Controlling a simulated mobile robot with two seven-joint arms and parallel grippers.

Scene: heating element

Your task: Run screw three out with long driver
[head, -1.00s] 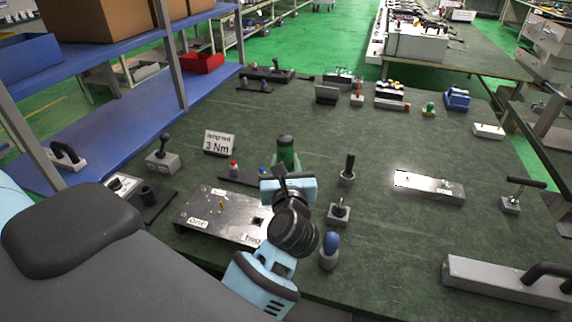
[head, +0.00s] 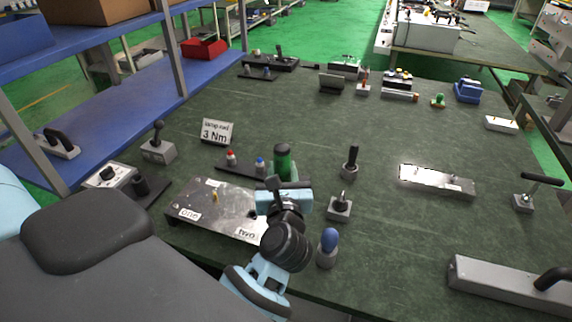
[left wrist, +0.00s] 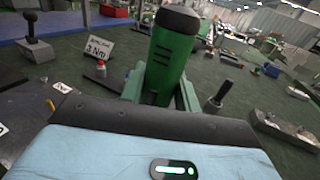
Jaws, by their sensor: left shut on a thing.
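My left gripper (head: 283,184) is shut on a green driver with a dark-capped handle (head: 283,160). The handle stands close to upright. It also shows large in the left wrist view (left wrist: 168,58). The driver's lower end and tip are hidden behind my gripper. The grey metal plate (head: 222,208) lies on the table just left of and below my gripper. It carries labels reading one and two. A brass-coloured screw (head: 215,195) stands up from the plate. My gripper and wrist cover the plate's right end, and I cannot make out a screw three. My right gripper is not in view.
A 3 Nm sign (head: 217,131) stands behind the plate. A black-handled tool (head: 351,161), a grey block with a pin (head: 340,206) and a blue-knobbed piece (head: 328,247) stand close right of my gripper. A second metal plate (head: 436,181) lies farther right. Bare green table lies between.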

